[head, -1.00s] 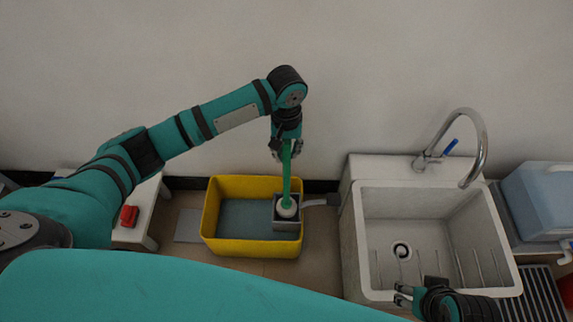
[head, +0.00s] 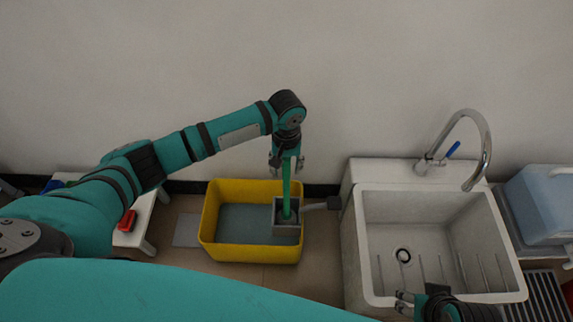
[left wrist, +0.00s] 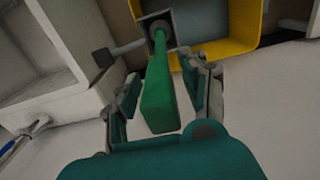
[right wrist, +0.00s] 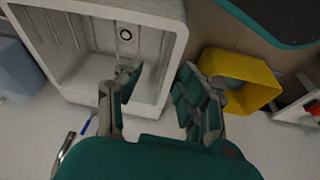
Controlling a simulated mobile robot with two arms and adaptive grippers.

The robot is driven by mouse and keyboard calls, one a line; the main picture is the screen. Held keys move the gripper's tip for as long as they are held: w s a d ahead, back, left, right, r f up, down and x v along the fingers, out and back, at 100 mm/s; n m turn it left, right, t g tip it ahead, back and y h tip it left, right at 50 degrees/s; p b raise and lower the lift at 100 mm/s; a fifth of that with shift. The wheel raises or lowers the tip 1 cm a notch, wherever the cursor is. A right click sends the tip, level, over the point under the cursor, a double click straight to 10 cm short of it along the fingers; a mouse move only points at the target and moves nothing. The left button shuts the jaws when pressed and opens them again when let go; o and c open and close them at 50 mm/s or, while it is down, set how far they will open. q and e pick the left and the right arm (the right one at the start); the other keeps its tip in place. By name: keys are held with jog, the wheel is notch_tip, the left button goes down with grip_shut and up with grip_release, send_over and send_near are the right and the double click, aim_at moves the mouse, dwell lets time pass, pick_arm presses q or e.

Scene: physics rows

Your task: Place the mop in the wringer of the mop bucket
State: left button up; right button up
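The mop has a green handle (head: 287,188) that stands roughly upright, its lower end inside the grey wringer (head: 287,229) at the right side of the yellow mop bucket (head: 251,253). The white mop head is mostly hidden in the wringer. My left gripper (head: 288,167) is above the wringer at the handle's upper part. In the left wrist view its fingers stand apart on both sides of the green handle (left wrist: 160,90), with gaps visible. My right gripper (head: 405,303) is at the sink's front edge; in the right wrist view (right wrist: 155,95) it is open and empty.
A white sink (head: 355,265) with a curved faucet (head: 486,135) stands right of the bucket. A grey lever (head: 320,205) reaches from the wringer towards the sink. A white stool (head: 143,232) with a red object (head: 127,220) is at left. A blue container (head: 545,205) is far right.

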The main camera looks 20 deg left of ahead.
pick_arm(q)
jog(key=shift+r, duration=0.3)
notch_tip(320, 180, up, 7)
jog(key=shift+f+p, duration=0.2)
jog(key=shift+p, duration=1)
notch_tip(320, 180, up, 5)
jog(key=shift+p, duration=0.65)
pick_arm(e)
jog(key=x, duration=0.5)
jog(key=shift+w+a, duration=0.1)
